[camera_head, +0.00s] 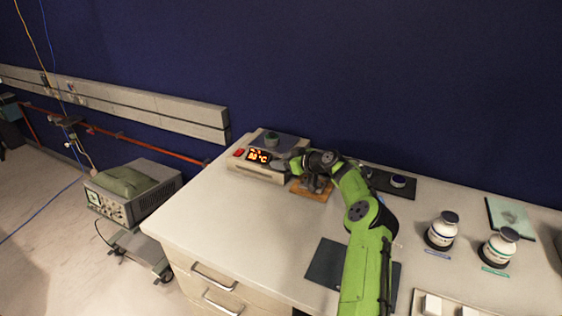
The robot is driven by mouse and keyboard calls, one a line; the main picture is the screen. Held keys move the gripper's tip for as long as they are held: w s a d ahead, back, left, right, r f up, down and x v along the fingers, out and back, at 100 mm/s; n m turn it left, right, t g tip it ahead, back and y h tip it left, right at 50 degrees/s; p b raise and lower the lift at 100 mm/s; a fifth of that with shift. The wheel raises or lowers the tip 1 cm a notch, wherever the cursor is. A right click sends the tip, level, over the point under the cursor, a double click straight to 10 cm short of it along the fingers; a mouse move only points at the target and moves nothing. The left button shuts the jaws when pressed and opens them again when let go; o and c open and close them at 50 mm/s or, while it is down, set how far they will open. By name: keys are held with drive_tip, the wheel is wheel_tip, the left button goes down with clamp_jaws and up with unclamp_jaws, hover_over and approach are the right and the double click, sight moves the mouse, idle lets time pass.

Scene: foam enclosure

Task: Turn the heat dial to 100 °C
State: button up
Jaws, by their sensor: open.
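The hot plate (246,171) is a pale box at the back of the bench, with a dark top plate. Its front display (258,156) glows orange with digits and °C; the number is too small to read surely. A red switch (239,152) is left of the display. My gripper (285,163) is open at the right part of the hot plate's front, just right of the display. The heat dial is not clearly visible; the gripper covers that area, and I cannot tell whether the fingers are around it or touching it.
A small dark green container (271,138) stands on the hot plate. A wooden board (309,193) lies below my wrist. Two white jars with dark lids (442,231) (501,247) stand at the right. A dark mat (325,262) lies in front. The left bench top is clear.

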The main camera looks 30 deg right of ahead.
drive_tip(key=shift+w+a+f, duration=0.15)
drive_tip(key=shift+w+f, duration=0.1)
drive_tip(key=shift+w, duration=0.25)
drive_tip(key=c, duration=1)
